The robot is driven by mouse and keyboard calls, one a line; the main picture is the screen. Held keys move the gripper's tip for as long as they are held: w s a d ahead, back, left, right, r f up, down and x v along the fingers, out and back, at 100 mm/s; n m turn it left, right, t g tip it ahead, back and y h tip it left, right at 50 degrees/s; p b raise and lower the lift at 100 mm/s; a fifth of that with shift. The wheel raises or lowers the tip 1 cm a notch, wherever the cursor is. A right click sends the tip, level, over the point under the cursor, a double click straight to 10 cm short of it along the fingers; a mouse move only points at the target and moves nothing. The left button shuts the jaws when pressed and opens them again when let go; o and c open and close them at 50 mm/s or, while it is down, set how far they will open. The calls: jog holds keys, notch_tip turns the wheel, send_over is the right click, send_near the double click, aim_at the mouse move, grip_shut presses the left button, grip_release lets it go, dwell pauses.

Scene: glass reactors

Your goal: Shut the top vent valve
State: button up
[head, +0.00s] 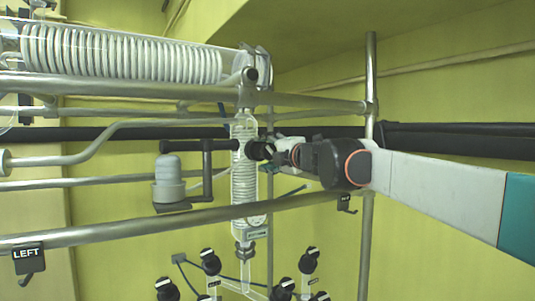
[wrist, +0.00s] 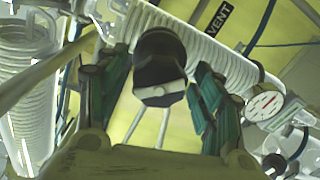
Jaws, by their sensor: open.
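A black knob with a pale bar across its face (wrist: 160,92) shows in the wrist view, near a label reading VENT (wrist: 218,18). I take it to be the top vent valve's knob. My gripper (wrist: 161,72) is open, with one teal-padded finger on each side of the knob and no clear contact. In the head view the dark knob (head: 256,150) sits at the glass coil column (head: 245,185), and my gripper (head: 272,153) reaches it from the right. The fingers partly hide the knob there.
A large horizontal glass coil (head: 120,55) lies at upper left. Metal rails (head: 180,222) cross in front of and behind the column. Several black-knobbed valves (head: 210,262) stand below. A round gauge (wrist: 265,103) shows right of my gripper in the wrist view.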

jog(key=v, duration=1.1)
jog(key=shift+s+d, duration=0.2)
